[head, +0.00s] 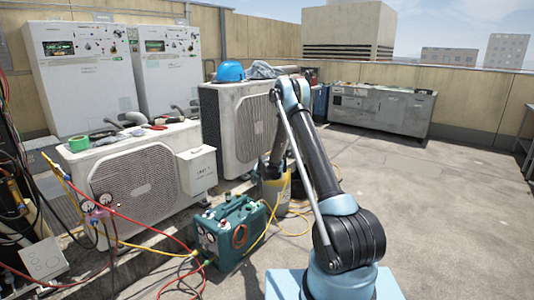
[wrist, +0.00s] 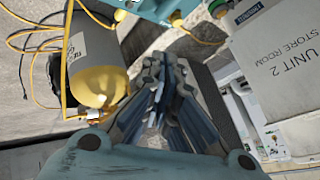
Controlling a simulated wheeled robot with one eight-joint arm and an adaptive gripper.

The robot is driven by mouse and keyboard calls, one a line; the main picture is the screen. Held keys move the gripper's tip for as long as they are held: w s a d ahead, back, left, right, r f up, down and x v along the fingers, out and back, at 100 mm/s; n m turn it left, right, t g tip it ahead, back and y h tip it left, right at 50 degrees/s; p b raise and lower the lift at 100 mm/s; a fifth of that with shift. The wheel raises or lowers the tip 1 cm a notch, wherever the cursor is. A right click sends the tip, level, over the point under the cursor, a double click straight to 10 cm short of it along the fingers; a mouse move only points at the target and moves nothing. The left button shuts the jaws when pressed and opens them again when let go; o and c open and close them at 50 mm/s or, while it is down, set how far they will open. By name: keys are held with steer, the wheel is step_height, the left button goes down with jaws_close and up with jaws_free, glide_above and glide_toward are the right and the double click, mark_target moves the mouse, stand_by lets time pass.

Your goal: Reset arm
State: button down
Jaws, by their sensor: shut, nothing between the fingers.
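My arm (head: 315,150) rises from its pale blue base, bends at a high elbow and reaches down away from the camera. My gripper (wrist: 165,75) shows in the wrist view with its ridged grey-blue fingers together and nothing between them. In the head view I cannot make out the fingertips. In the wrist view, a grey and yellow cylinder (wrist: 97,65) is to the left of the fingers and a white box (wrist: 285,60) marked "UNIT 2 STORE ROOM" is to the right.
A teal machine (head: 232,230) with red and yellow hoses stands on the floor left of my arm. Two condensers (head: 140,172) (head: 240,120) stand behind it; a blue hard hat (head: 231,71) rests on the farther one. A grey bench (head: 382,112) stands by the wall. The right floor is clear.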

steer(key=s+d+r+g, duration=0.1)
steer(key=s+d+r, duration=0.35)
steer(key=r, duration=0.35)
steer(key=s+d+r+n+h, duration=0.1)
steer(key=s+d+r, duration=0.3)
steer(key=s+r, duration=0.3)
steer(key=s+d+r+g, duration=0.1)
steer(key=s+d+r, duration=0.35)
steer(key=r, duration=0.45)
steer(key=s+d+r+n+g+h, duration=0.1)
steer(key=s+d+r, duration=0.3)
steer(key=s, duration=0.6)
steer(key=s+d+r, duration=0.3)
steer(key=s, duration=0.6)
steer(key=s+d+f, duration=0.2)
steer(key=s, duration=0.8)
steer(key=s+d+f+g+h, duration=0.1)
steer(key=s+d+f, duration=0.1)
steer(key=s, duration=0.9)
steer(key=s+d+f+n+g, duration=0.1)
steer(key=s+d+f, duration=0.2)
steer(key=s, duration=0.7)
steer(key=shift+s+h, duration=0.25)
steer(key=shift+h, duration=0.05)
steer(key=shift+f, duration=0.1)
